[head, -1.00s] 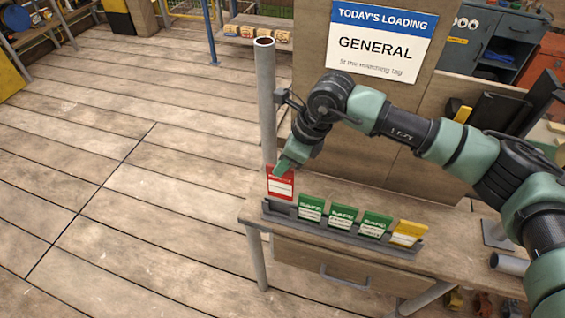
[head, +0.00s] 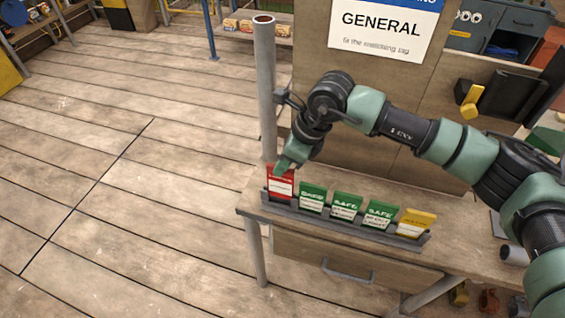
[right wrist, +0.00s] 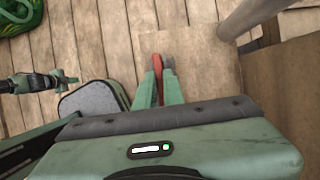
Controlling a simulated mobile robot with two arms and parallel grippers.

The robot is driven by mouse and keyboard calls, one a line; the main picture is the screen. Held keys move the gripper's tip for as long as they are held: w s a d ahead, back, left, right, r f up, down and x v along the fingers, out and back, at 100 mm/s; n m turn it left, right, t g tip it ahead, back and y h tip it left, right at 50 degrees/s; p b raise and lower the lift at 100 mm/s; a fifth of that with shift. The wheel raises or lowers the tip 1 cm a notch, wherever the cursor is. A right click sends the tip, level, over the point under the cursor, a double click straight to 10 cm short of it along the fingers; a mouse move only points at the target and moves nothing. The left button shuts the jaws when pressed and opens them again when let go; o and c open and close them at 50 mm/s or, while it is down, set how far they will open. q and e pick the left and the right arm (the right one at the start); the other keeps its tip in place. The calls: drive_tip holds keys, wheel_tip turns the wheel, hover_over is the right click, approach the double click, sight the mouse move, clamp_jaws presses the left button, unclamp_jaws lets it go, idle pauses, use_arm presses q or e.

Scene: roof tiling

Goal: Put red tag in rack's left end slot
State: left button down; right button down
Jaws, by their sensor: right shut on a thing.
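The red tag (head: 281,184) stands upright at the left end of the grey rack (head: 345,225), its lower edge at the rack's left end slot. I cannot tell whether it is fully seated. My right gripper (head: 283,167) is shut on the tag's top edge from above. In the right wrist view, the tag (right wrist: 165,62) shows as a thin red edge between the fingertips (right wrist: 159,78). Several green SAFE tags (head: 345,205) and a yellow tag (head: 416,222) fill the slots to the right. At the left of the right wrist view, what looks like my left gripper (right wrist: 62,78) is too small to read.
The rack stands along the front edge of a wooden bench (head: 460,255). A grey upright pipe (head: 265,95) rises close behind the red tag. A sign reading GENERAL (head: 383,30) is on the board behind. Wooden floor lies open to the left.

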drive_tip(key=shift+f+b, duration=1.5)
drive_tip(key=shift+f, duration=0.3)
drive_tip(key=c, duration=1.5)
unclamp_jaws()
drive_tip(key=shift+o, duration=0.2)
drive_tip(key=w+b+v, duration=0.1)
drive_tip(key=v, duration=0.6)
drive_tip(key=shift+s+r, duration=0.4)
drive_tip(key=shift+s, duration=0.15)
drive_tip(key=shift+s+d, duration=0.1)
